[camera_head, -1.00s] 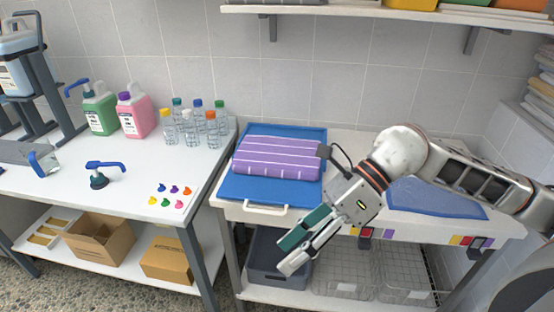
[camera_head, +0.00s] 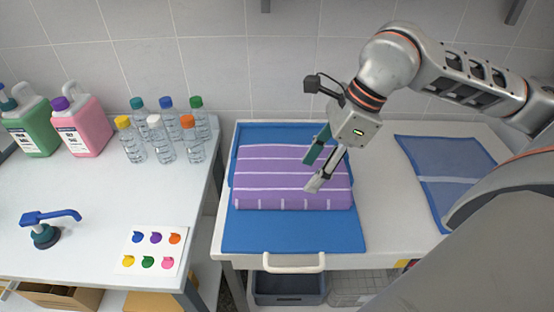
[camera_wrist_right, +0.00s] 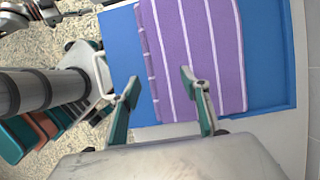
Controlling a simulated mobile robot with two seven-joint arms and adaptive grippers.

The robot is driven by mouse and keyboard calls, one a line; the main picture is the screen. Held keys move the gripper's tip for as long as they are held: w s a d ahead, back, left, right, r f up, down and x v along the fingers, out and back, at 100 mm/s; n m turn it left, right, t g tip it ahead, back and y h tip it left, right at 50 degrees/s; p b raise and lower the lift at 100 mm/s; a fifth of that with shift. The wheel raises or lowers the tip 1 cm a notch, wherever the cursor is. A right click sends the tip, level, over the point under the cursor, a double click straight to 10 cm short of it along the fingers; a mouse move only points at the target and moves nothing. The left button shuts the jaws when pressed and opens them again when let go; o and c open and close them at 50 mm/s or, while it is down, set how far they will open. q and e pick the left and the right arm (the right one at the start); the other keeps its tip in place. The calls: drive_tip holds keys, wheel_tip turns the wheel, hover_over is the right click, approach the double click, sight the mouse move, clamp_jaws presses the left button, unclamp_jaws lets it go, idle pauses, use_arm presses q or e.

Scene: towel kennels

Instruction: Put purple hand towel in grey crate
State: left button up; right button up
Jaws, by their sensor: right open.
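The purple hand towel (camera_head: 275,180), folded with white stripes, lies on a blue tray or mat (camera_head: 290,235) on the right-hand table. My right gripper (camera_head: 313,172) is open and empty, over the right part of the towel in the head view. In the right wrist view the towel (camera_wrist_right: 195,45) lies ahead of the open fingers (camera_wrist_right: 165,85); whether they touch it is unclear. The grey crate (camera_head: 287,286) is under the table, mostly hidden by the tabletop and the white handle. My left gripper is not clearly visible in the head view.
A white handle (camera_head: 294,265) juts out at the table's front. Capped bottles (camera_head: 163,140) and green and pink jugs (camera_head: 80,128) stand on the left table. A blue mesh sheet (camera_head: 445,178) lies to the right. A wire basket (camera_head: 360,284) is beside the crate below.

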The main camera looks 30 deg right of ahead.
sight(291, 192)
drive_tip(key=shift+w+a+f, duration=0.1)
drive_tip(key=shift+w+f, duration=0.1)
drive_tip(key=shift+f, duration=0.05)
drive_tip(key=shift+s+x, duration=0.2)
drive_tip(key=shift+x, duration=0.95)
drive_tip(key=x, duration=0.5)
drive_tip(key=shift+w+a+r, duration=0.2)
drive_tip(key=shift+w+a, duration=0.1)
drive_tip(key=shift+w, duration=0.1)
clamp_jaws()
